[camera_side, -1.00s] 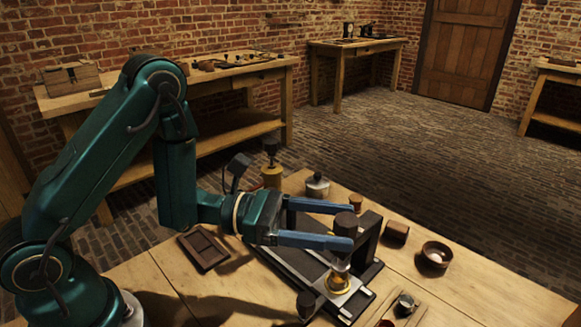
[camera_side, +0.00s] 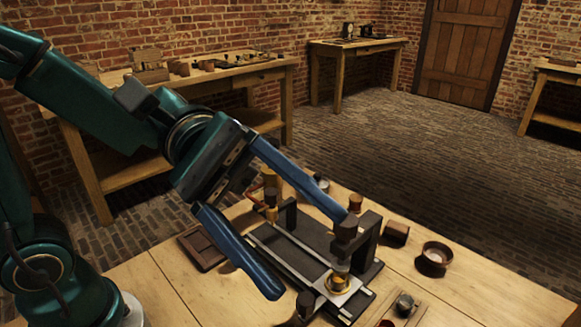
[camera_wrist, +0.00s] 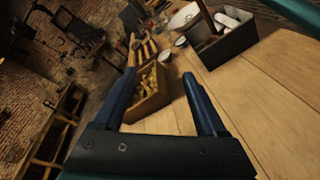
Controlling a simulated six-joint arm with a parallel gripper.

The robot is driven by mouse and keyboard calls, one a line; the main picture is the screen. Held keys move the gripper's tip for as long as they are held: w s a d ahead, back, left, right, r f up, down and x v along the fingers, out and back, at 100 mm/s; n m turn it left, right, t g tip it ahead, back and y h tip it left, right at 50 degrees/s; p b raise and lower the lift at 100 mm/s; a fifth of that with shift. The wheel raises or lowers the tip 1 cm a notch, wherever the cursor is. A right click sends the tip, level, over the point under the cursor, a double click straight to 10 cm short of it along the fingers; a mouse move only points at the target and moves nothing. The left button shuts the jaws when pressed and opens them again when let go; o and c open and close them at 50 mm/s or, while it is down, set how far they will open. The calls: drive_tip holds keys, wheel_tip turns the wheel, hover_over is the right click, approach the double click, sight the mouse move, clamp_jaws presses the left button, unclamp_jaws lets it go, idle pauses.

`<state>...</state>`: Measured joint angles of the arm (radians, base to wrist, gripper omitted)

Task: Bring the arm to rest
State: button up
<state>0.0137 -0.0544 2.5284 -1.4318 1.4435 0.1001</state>
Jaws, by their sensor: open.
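My gripper (camera_side: 311,249) is open, its two blue fingers spread wide with nothing between them. My arm reaches in from the left, bent high.
A shallow wooden tray (camera_side: 203,247) lies left of the fixture. A small bowl (camera_side: 434,258), a wooden block (camera_side: 396,233) and a tray with small parts (camera_side: 404,306) lie to the right. A dark open-topped carrier (camera_wrist: 222,38) shows in the wrist view.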

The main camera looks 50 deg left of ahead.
drive_tip(key=s+a+f+m+y, duration=0.2)
drive_tip(key=s+f+m+y, duration=0.2)
drive_tip(key=s, duration=0.1)
drive_tip(key=w+a+f+m+t+y, duration=0.2)
drive_tip(key=a+t+y, duration=0.1)
drive_tip(key=a+y, duration=0.3)
drive_tip(key=w+a+f+m+t+y, duration=0.1)
drive_tip(key=a+f+m+t+y, duration=0.1)
drive_tip(key=a+y, duration=0.3)
drive_tip(key=a+f+t, duration=0.1)
drive_tip(key=a, duration=0.3)
drive_tip(key=shift+w+a+f+m+y, duration=0.2)
drive_tip(key=shift+w+a+m+y, duration=0.1)
drive_tip(key=shift+w+a+y, duration=0.1)
